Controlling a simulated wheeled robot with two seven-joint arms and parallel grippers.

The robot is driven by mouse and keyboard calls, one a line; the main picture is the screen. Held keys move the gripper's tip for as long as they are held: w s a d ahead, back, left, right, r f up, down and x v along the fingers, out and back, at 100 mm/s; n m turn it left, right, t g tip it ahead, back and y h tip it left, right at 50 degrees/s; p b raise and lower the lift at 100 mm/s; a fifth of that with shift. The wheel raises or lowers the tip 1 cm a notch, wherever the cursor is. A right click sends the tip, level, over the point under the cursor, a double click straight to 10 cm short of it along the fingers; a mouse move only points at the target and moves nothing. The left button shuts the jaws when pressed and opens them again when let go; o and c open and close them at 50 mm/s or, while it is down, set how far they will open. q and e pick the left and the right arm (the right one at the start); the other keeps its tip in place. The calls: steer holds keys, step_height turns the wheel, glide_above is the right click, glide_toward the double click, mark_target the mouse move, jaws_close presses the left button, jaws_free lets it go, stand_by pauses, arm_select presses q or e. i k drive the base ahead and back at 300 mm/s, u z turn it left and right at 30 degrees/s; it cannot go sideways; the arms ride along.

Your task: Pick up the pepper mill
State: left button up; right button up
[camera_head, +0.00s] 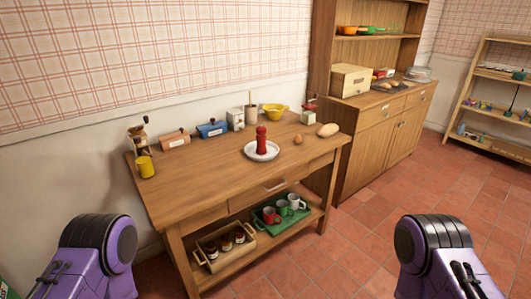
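A red pepper mill (262,141) stands upright on a white plate (273,155) on the wooden table (210,182). Nothing touches it except the plate below. Purple and black links of my two arms show at the bottom left and bottom right, well apart from the table top. Neither gripper's fingers are in the picture.
An egg (298,139), bread (327,130), yellow bowl (275,111), yellow cup (146,167), coffee grinder (138,137) and boxes (212,129) surround the plate at a distance. The table's front left is clear. The lower shelf holds a green tray (262,226) with mugs. A cabinet (375,140) stands right.

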mark_target(261, 148)
steer(key=z, duration=0.6)
steer(key=i, duration=1.5)
steer(key=u, duration=0.4)
